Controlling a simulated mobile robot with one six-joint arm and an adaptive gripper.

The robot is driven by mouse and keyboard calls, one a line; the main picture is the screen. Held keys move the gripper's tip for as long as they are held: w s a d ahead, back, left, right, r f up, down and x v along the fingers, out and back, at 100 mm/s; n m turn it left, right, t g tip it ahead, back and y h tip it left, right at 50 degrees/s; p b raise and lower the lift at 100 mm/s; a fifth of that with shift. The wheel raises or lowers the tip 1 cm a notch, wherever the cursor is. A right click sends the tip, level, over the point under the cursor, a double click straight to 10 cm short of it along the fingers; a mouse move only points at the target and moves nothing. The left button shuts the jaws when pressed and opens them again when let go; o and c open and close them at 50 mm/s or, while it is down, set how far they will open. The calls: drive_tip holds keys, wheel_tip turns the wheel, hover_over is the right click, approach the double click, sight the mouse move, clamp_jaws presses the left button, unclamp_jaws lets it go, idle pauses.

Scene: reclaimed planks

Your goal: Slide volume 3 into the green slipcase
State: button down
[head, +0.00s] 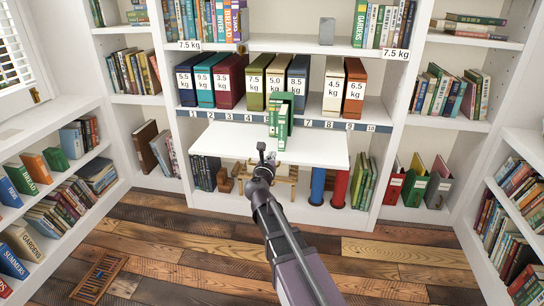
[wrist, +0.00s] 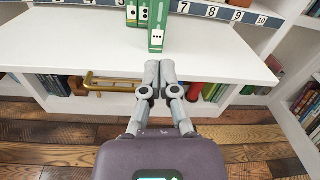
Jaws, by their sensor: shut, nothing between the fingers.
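The green slipcase (head: 288,98) stands on the white pull-out board at the middle of the shelves, with green volumes at its front. One green volume (head: 283,128) stands upright and juts out toward me beyond its neighbour (head: 273,118). In the wrist view the jutting volume (wrist: 157,32) shows a pale label and dark marks; the neighbouring spine (wrist: 143,12) has dots. I cannot tell for sure which is volume 3. My gripper (head: 262,151) is shut and empty, over the board's front edge, in front of the volumes and apart from them. Its fingertips (wrist: 159,72) meet in the wrist view.
The white board (head: 225,145) is otherwise bare on both sides. Behind it is a numbered strip (head: 340,126) below a row of weight-labelled boxes (head: 332,90). Side shelves full of books stand left and right. The plank floor (head: 390,260) is mostly clear.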

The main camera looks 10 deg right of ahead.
approach(281, 134)
drive_tip(key=shift+w+d, duration=0.35)
drive_tip(key=shift+w, duration=0.3)
drive_tip(key=shift+w, duration=0.1)
idle(0.4)
drive_tip(key=shift+x, duration=2.9)
drive_tip(key=shift+w+d, duration=0.1)
drive_tip(key=shift+w, duration=0.1)
drive_tip(key=shift+w+d+r, duration=0.1)
drive_tip(key=shift+w+r, duration=0.05)
drive_tip(key=shift+w, duration=0.15)
drive_tip(key=shift+s, duration=0.15)
drive_tip(key=shift+s+a, duration=0.2)
drive_tip(key=shift+s, duration=0.2)
drive_tip(key=shift+v, duration=0.95)
